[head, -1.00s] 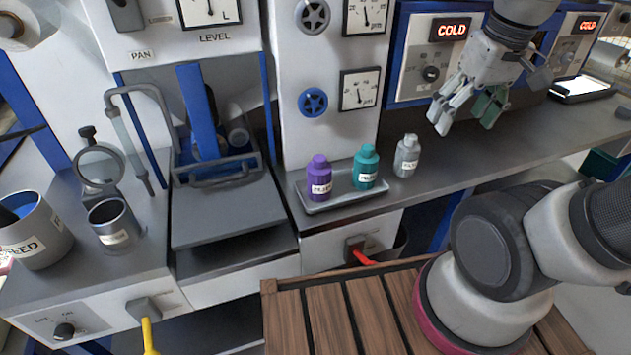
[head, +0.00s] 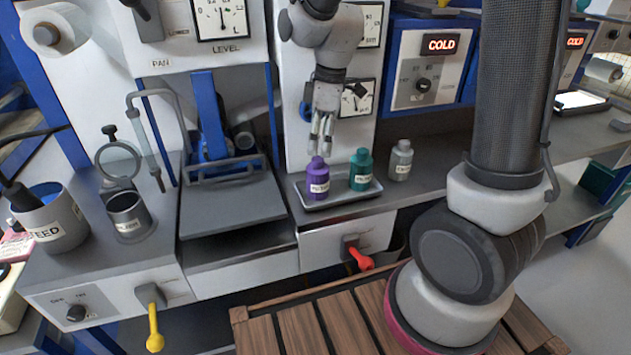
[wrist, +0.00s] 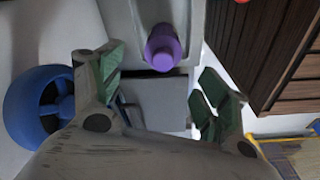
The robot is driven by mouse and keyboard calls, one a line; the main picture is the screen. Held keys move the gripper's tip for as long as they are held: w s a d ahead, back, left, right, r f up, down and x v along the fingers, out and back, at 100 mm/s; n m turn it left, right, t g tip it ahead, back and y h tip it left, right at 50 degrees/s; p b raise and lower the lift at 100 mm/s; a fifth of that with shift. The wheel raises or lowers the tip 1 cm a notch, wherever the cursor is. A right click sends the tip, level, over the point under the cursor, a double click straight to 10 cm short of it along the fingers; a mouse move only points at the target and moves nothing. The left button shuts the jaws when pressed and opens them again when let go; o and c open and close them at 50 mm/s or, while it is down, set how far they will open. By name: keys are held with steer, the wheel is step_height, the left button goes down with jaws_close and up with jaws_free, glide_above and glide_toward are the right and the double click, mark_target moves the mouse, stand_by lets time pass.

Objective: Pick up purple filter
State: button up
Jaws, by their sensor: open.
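The purple bottle (head: 317,181) with a white label stands upright at the left end of a small grey tray (head: 340,199); its label is too small to read surely. My gripper (head: 320,152) is above the purple bottle, fingers pointing down, and appears apart from it. In the wrist view my gripper (wrist: 160,95) is open and empty, with green pads on its fingers. The purple bottle (wrist: 163,45) shows from above, between and beyond the fingertips. A teal bottle (head: 361,171) stands on the same tray, right of the purple one.
A grey bottle (head: 400,160) stands on the counter right of the tray. A blue valve wheel (wrist: 38,105) is close to my gripper's left side in the wrist view. A metal cup (head: 128,216) and feed pot (head: 62,232) stand at left. The red lever (head: 361,260) is below the tray.

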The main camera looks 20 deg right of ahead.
mark_target(318, 158)
steer(key=f, duration=0.6)
steer(key=shift+a, duration=0.4)
steer(key=c, duration=1.4)
steer(key=shift+r, duration=0.1)
